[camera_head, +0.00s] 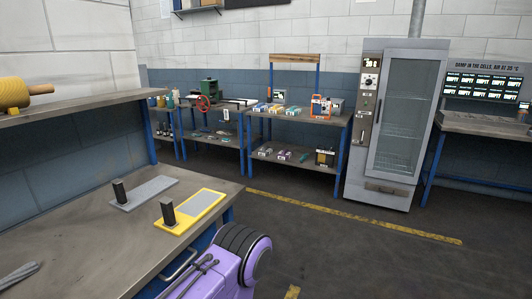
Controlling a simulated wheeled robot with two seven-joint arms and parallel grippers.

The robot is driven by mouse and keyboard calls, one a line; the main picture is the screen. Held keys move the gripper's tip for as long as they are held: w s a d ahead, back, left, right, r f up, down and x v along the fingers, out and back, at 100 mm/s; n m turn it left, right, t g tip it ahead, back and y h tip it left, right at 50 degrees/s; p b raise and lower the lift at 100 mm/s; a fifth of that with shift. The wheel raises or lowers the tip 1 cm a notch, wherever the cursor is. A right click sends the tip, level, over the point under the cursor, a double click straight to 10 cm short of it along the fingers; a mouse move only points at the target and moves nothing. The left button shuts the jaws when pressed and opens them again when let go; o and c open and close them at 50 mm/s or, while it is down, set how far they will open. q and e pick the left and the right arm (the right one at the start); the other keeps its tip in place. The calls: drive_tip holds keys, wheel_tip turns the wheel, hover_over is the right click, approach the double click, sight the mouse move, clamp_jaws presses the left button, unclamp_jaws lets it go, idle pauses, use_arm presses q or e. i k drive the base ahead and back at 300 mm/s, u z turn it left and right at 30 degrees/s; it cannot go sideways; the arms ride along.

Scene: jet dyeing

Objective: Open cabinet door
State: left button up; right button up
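A tall grey metal cabinet (399,194) stands against the back wall at the right. Its glass door (402,115) looks closed, and wire shelves show through the glass. A dark upright handle (378,111) is at the door's left edge. To the left of the door is a panel (370,86) with a small lit display and a knob. Neither of my grippers can be made out in this view.
A near workbench (92,238) holds a grey plate (147,193) and a yellow-framed plate (203,206), each with a black block. A loaded shelf table (290,115) stands left of the cabinet, a desk (484,123) right. Open floor with a yellow line (350,215) lies in front.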

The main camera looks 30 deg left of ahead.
sight(441, 55)
drive_tip(key=i, duration=1.05)
drive_tip(key=u, duration=0.25)
drive_tip(key=i, duration=2.6)
drive_tip(key=u, duration=1.05)
drive_tip(key=i, duration=1.7)
drive_tip(key=u, duration=0.45)
